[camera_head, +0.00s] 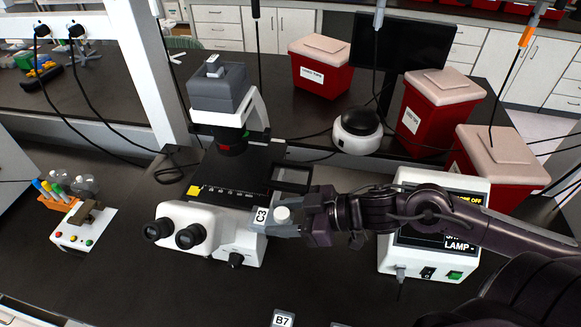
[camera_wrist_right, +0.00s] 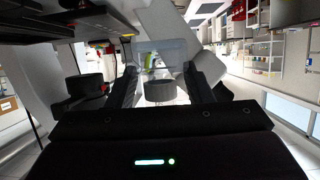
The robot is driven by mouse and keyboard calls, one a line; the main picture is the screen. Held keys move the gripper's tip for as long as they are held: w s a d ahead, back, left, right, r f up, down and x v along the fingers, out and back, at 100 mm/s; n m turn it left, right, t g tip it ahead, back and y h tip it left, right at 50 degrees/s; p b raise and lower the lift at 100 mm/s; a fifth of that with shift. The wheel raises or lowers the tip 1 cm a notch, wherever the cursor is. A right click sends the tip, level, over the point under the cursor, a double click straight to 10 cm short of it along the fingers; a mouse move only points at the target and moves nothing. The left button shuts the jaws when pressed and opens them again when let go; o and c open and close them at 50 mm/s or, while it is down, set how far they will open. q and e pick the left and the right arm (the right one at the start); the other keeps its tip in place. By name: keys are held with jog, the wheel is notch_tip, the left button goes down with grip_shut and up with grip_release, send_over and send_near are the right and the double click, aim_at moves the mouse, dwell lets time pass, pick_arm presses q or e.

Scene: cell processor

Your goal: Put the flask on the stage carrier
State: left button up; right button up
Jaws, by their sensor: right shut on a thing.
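My right gripper (camera_head: 285,214) is shut on a flask, which bears a C3 label (camera_head: 262,215) and a white cap (camera_head: 282,212). The gripper comes in from the right and holds the flask at the front edge of the microscope, right of the eyepieces. In the right wrist view, the cap (camera_wrist_right: 160,92) sits between the two dark fingers, with the pale, see-through flask body (camera_wrist_right: 168,52) beyond. Whether the flask touches the microscope is unclear. My left gripper is not in view.
The white microscope's eyepieces (camera_head: 174,233) stand left of the flask. A white lamp box (camera_head: 432,262) stands right, under my right arm. Red bins (camera_head: 428,115) stand behind. A pen rack (camera_head: 56,196) is far left.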

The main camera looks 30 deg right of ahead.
jog(key=w+d, duration=0.3)
jog(key=w, duration=0.1)
jog(key=b, duration=0.8)
send_over(298, 177)
jog(key=shift+s+a, duration=0.3)
jog(key=shift+s, duration=0.15)
jog(key=shift+w+d+f, duration=0.15)
jog(key=shift+w+d, duration=0.2)
jog(key=shift+w, duration=0.15)
notch_tip(298, 177, down, 4)
jog(key=b, duration=0.3)
jog(key=shift+s+r+b, duration=0.1)
jog(key=shift+r+b, duration=0.15)
jog(key=shift+b, duration=0.15)
jog(key=shift+r, duration=0.1)
jog(key=o, duration=1.4)
